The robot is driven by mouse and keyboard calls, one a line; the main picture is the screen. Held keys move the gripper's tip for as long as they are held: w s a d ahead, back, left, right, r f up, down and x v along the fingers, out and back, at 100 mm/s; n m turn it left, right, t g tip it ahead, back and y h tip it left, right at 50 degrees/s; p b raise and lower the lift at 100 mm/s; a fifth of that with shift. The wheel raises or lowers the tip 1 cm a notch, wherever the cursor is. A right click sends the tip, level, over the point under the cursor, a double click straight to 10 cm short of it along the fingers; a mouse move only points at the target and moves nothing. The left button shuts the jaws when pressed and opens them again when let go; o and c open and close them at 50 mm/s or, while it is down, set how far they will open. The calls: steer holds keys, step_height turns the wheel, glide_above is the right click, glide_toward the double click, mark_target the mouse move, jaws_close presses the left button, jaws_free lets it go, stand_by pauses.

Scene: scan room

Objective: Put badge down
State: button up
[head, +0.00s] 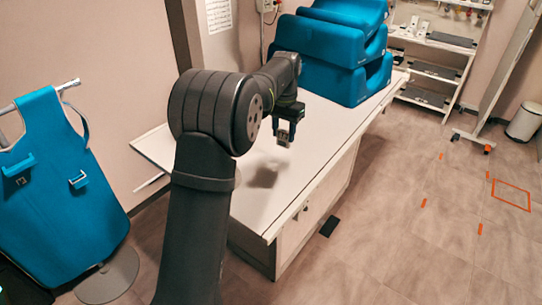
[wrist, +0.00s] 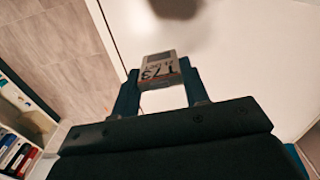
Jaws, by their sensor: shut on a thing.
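The badge (wrist: 160,68) is a small pale block with dark print, "173" readable on its face. In the wrist view it sits between the two fingertips of my gripper (wrist: 160,80), which is shut on it. In the head view my gripper (head: 285,137) hangs above the white tabletop (head: 255,200), with a soft shadow on the surface below. The badge is too small there to make out clearly. The gripper is apart from the table.
Blue foam cushions (head: 330,50) are stacked on the table's far end. A blue apron (head: 55,190) hangs at left. A shelf unit (head: 435,65) and a white bin (head: 524,121) stand at the back right. The table's near part is clear.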

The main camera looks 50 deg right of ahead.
steer(key=s+a+m, duration=0.1)
steer(key=s+a, duration=0.1)
steer(key=s, duration=0.8)
steer(key=shift+w+d+f, duration=0.2)
steer(key=shift+w+f, duration=1.65)
steer(key=shift+w, duration=0.05)
steer(key=shift+w+d+f, duration=0.2)
steer(key=shift+w+f, duration=1.6)
steer(key=shift+w, duration=0.1)
steer(key=shift+w+d+f, duration=0.2)
steer(key=shift+w+f, duration=1.65)
steer(key=shift+w, duration=0.05)
steer(key=shift+f, duration=0.15)
steer(key=o, duration=1)
steer(key=shift+c, duration=0.2)
